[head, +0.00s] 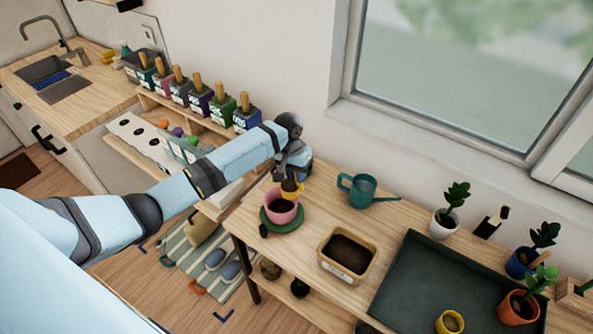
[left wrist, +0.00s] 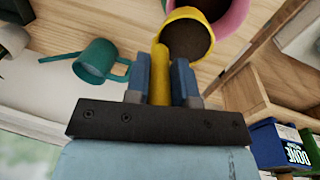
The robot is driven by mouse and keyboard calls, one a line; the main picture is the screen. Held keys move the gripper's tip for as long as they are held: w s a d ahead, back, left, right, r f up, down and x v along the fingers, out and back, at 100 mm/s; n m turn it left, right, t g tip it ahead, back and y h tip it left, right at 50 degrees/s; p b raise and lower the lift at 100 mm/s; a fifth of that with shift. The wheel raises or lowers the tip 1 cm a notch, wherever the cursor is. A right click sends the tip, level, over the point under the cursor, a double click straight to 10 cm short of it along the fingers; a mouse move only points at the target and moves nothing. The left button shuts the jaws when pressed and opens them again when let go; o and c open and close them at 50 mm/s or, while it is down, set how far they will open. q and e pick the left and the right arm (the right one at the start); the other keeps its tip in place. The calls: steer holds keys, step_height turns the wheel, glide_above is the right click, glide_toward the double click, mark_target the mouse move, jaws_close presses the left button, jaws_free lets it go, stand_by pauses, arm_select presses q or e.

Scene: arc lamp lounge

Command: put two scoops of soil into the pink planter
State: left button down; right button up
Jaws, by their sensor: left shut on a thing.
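The pink planter (head: 272,215) stands on a green saucer (head: 297,224) on the wooden bench, with dark soil visible inside. My left gripper (head: 293,173) is just above and behind it. The gripper is shut on the handle of a yellow scoop (head: 291,190), whose cup is at the planter's back rim. In the left wrist view, the scoop (left wrist: 179,15) holds dark soil, and its handle is between the fingers (left wrist: 160,82). Part of the pink planter (left wrist: 239,14) shows beyond it. A tan tub of soil (head: 347,270) is to the right. My right gripper is out of view.
A teal watering can (head: 361,192) stands behind the tub. A shelf (head: 153,101) of colored, handled boxes is at left.

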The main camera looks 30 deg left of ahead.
arm_select(q)
steer(key=shift+f, duration=0.9)
steer(key=shift+s+a+r+t+h, duration=0.3)
steer(key=shift+t+h, duration=0.1)
steer(key=shift+h, duration=0.2)
steer(key=shift+s+a+r+t+h, duration=0.15)
steer(key=shift+a+t+h, duration=0.2)
steer(key=shift+h, duration=0.25)
steer(key=shift+s+a+r+t+h, duration=0.1)
steer(key=shift+s+a+t+h, duration=0.2)
steer(key=shift+t+h, duration=0.3)
steer(key=shift+s+a+h+b, duration=0.1)
steer(key=shift+a+h+b, duration=0.25)
steer(key=shift+b, duration=0.45)
steer(key=shift+t, duration=0.25)
steer(key=shift+s+a+h+b, duration=0.1)
steer(key=shift+h+b, duration=0.35)
steer(key=shift+b, duration=0.2)
steer(key=shift+s+a+t+h+b, duration=0.2)
steer(key=shift+a+t+h+b, duration=0.15)
steer(key=shift+b, duration=0.7)
steer(key=shift+s+a+f+m+t+h+b, duration=0.1)
steer(key=shift+s+a+f+t+h+b, duration=0.4)
steer(key=shift+h+b, duration=0.95)
steer(key=shift+s+a+f+m+t+h+b, duration=0.1)
steer(key=shift+s+a+f+t+h+b, duration=0.4)
steer(key=shift+b, duration=1.85)
steer(key=shift+s+a+f+m+t+h+b, duration=0.15)
steer(key=shift+a+t+h+b, duration=0.7)
steer(key=shift+b, duration=1.05)
